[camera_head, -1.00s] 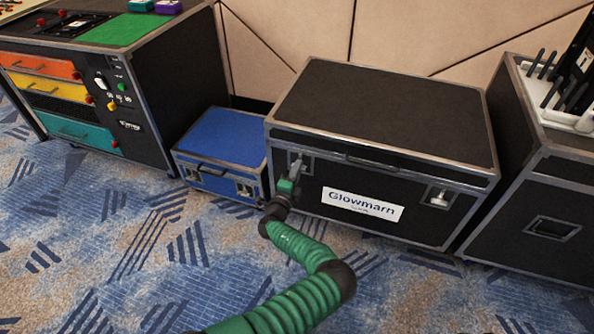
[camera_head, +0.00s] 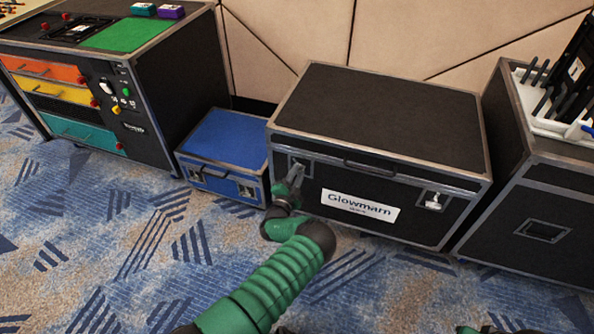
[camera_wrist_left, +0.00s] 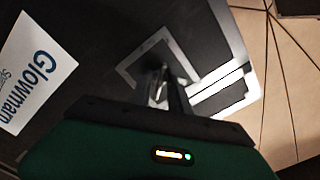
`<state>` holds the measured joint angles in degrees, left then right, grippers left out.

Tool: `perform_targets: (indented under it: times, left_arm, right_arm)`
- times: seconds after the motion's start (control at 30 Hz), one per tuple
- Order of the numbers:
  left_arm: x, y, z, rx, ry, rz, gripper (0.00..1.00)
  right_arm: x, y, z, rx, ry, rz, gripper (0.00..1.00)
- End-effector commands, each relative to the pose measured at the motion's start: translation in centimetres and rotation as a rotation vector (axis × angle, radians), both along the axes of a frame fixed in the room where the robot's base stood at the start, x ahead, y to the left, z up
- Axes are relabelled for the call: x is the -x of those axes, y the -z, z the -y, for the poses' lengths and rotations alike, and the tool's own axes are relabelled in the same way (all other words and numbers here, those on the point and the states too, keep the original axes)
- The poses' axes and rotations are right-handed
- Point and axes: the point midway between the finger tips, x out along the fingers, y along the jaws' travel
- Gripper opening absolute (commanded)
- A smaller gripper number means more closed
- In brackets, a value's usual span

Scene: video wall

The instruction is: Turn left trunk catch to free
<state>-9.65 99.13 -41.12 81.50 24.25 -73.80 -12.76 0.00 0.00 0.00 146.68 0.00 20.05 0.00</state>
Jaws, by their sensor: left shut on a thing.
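The trunk (camera_head: 380,115) is a large black case with metal edges and a white Glowmarn label (camera_head: 358,206) on its front. Its left catch (camera_head: 293,166) sits at the front's left end, mostly hidden behind my left gripper (camera_head: 297,172). In the left wrist view, the gripper (camera_wrist_left: 168,85) reaches into the catch's pale frame (camera_wrist_left: 140,55). Its fingers are shut on the catch, and the part between them is dark and hard to make out. The right catch (camera_head: 433,203) is a silver latch at the front's right end. My right gripper does not show clearly.
A small blue case (camera_head: 222,150) stands on the carpet left of the trunk. A black drawer cabinet (camera_head: 165,90) is farther left. Another black case (camera_head: 545,190) with a white rack stands close on the right. The carpet (camera_head: 110,250) in front is open.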

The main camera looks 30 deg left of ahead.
Motion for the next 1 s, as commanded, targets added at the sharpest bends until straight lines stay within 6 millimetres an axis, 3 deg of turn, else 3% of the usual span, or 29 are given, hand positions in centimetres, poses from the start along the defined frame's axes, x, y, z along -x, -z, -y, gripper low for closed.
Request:
perform_targets:
  times: [0.6,1.0]
  left_arm:
    - [0.1,0.2,0.1,0.564,0.001,0.128,0.00]
    - [0.1,0.4,0.2,0.810,-0.001,0.183,0.00]
  right_arm:
    - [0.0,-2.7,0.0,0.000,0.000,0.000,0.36]
    - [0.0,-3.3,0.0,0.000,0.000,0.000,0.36]
